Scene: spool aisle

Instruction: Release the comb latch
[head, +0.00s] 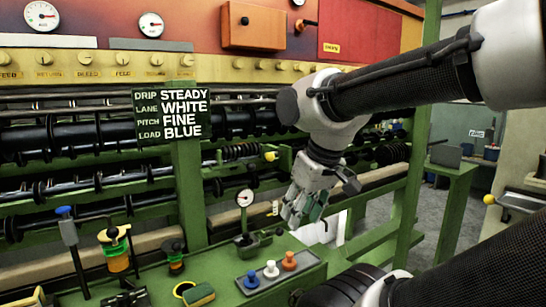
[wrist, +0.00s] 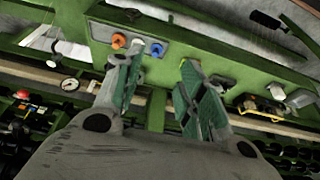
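My gripper (head: 303,212) hangs in front of the green machine frame, above the bench and right of the round dial gauge (head: 245,197). In the wrist view my gripper (wrist: 161,68) has its two green-padded fingers spread, with nothing held between them. I cannot tell for sure which part is the comb latch. A yellow knob (head: 270,156) sits at the right end of a dark coiled part (head: 240,152) on the machine, up and left of my gripper and apart from it. No part in view is labelled as the comb latch.
A panel (head: 311,275) on the green bench carries blue (head: 251,280), white (head: 271,268) and orange (head: 289,260) knobs. A green post (head: 188,195) bears a sign (head: 171,114) reading STEADY, WHITE, FINE, BLUE.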

